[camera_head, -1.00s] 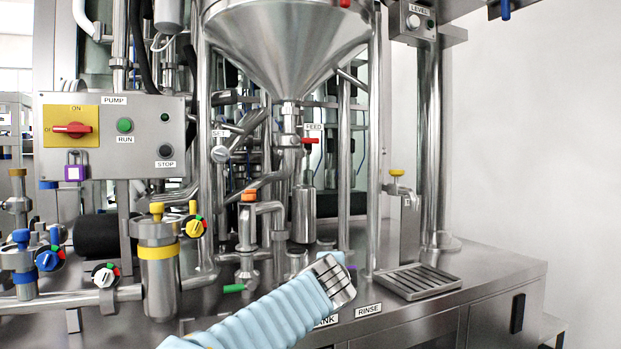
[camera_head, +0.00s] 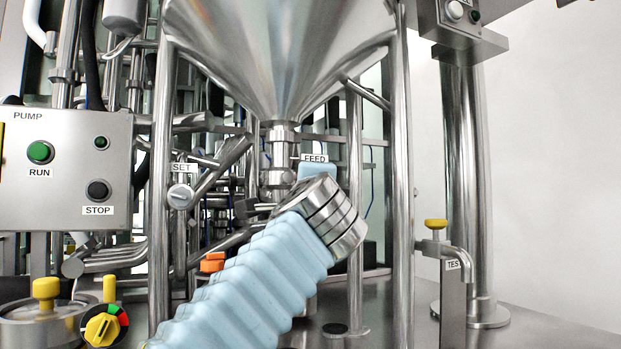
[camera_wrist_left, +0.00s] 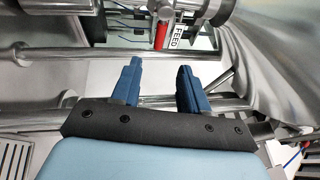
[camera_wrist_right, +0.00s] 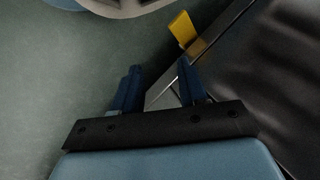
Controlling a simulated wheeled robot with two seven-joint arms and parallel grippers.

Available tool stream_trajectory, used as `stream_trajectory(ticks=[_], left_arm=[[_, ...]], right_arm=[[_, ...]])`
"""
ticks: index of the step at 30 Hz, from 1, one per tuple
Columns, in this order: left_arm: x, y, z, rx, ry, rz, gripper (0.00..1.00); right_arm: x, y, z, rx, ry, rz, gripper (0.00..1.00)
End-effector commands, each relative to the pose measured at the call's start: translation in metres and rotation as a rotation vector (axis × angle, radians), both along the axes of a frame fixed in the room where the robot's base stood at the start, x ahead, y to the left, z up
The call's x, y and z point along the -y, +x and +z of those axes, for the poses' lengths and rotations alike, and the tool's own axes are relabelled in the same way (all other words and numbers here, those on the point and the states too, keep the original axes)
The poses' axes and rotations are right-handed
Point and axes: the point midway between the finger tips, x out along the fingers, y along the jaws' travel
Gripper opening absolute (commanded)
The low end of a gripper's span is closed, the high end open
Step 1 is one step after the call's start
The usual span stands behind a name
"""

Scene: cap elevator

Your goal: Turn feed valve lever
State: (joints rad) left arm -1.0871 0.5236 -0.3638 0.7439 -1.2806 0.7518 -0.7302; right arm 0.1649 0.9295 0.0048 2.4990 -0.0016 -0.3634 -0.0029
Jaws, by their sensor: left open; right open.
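The feed valve lever (camera_wrist_left: 161,34) is red and shows at the top of the left wrist view, beside the FEED label (camera_wrist_left: 181,34). In the head view the label (camera_head: 314,158) shows below the cone, and my left arm and gripper hide the lever. My left gripper (camera_wrist_left: 159,66) is open and empty; the lever lies ahead of its fingertips, roughly between their lines and apart from them. In the head view the left gripper (camera_head: 318,171) is just below the label. My right gripper (camera_wrist_right: 160,72) is open and empty, seen only in its own wrist view.
A steel hopper cone (camera_head: 280,50) hangs above the valve. Vertical pipes (camera_head: 402,200) stand to the right and a SET knob (camera_head: 180,196) to the left. A pump box (camera_head: 65,165) is at far left. A yellow part (camera_wrist_right: 182,29) is ahead of my right gripper.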

Motion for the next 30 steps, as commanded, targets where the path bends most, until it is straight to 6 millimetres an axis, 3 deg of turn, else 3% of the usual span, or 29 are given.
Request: stream_trajectory(ticks=[9,15,21,29,30], left_arm=[[0.0,0.075,0.021,-0.003,0.001,0.002,0.44],[0.001,0.105,0.023,-0.003,0.001,0.001,0.44],[0.001,0.117,0.022,-0.002,-0.001,-0.001,0.44],[0.001,0.117,0.02,-0.002,-0.001,-0.001,0.44],[0.001,0.117,0.021,-0.002,-0.001,-0.001,0.4]], right_arm=[[-0.015,-0.006,0.057,-0.01,0.023,0.027,0.43],[-0.017,-0.006,0.078,-0.011,0.026,0.032,0.43],[-0.017,-0.006,0.084,-0.011,0.027,0.033,0.43],[-0.017,-0.006,0.083,-0.011,0.027,0.033,0.43],[-0.017,-0.006,0.083,-0.011,0.027,0.033,0.43]])
